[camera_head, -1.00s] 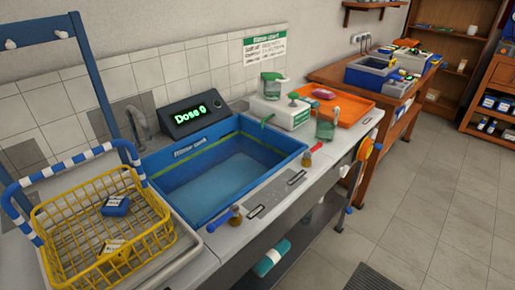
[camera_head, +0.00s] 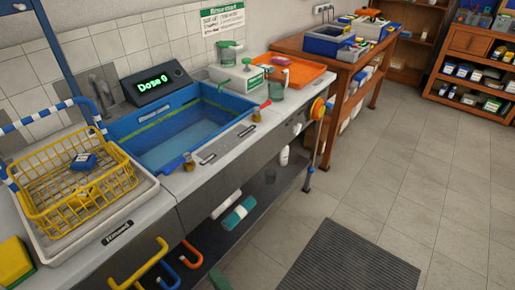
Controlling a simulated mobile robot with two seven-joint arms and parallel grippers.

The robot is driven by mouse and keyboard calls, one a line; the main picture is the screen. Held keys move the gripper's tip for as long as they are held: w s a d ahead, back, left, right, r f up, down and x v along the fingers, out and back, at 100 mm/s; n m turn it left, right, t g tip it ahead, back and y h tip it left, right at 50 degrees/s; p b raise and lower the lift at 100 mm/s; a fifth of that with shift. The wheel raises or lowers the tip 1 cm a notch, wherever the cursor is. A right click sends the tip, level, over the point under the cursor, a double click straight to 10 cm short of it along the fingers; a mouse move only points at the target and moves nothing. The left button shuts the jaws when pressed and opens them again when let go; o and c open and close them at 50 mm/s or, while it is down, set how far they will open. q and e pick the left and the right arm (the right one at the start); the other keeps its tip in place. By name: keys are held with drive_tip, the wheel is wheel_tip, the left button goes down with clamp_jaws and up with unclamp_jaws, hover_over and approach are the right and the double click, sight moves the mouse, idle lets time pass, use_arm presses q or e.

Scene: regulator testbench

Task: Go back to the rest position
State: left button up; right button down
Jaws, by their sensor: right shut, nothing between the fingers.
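Neither of my grippers shows in the head view, and no part of my arms can be made out. The task names no object of its own. The blue wash basin (camera_head: 130,137) holds water and is set in the grey counter (camera_head: 190,184). The yellow wire basket (camera_head: 62,207) stands left of it on a pale tray (camera_head: 150,190), with a small blue box (camera_head: 83,161) inside. The display (camera_head: 153,84) behind the basin reads "Dose 0".
An orange tray (camera_head: 318,76) and pump bottle (camera_head: 251,76) stand beyond the basin. A wooden bench (camera_head: 290,44) and shelves (camera_head: 470,42) are farther back. Coloured hooks (camera_head: 190,257) stick out from the counter front. A dark mat (camera_head: 350,258) lies on otherwise clear floor.

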drive_tip(key=s+d+f+n+g+h, duration=0.25)
drive_tip(key=s+d+f+n, duration=0.25)
drive_tip(key=d+f, duration=0.4)
drive_tip(key=s+d+f+n+g+h, duration=0.1)
drive_tip(key=s+d+f+n+g, duration=0.3)
drive_tip(key=d+f, duration=0.55)
drive_tip(key=s+d+f+n+g+h, duration=0.1)
drive_tip(key=s+d+f+n+h, duration=0.35)
drive_tip(key=s+d, duration=0.45)
drive_tip(key=s+d+f+n+g+h, duration=0.2)
drive_tip(key=s+d+f+n+h, duration=0.3)
drive_tip(key=d, duration=0.6)
drive_tip(key=a+r+m+t+y, duration=0.15)
drive_tip(key=a+m, duration=0.35)
drive_tip(key=a, duration=0.7)
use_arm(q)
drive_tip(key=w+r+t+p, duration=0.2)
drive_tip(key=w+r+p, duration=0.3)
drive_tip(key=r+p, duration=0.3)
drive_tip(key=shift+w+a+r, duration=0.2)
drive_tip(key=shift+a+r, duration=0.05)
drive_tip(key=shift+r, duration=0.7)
use_arm(e)
drive_tip(key=w+d+r+t, duration=0.1)
drive_tip(key=w+r, duration=0.4)
drive_tip(key=r, duration=0.4)
drive_tip(key=shift+r+t+y, duration=0.4)
drive_tip(key=shift+y, duration=0.05)
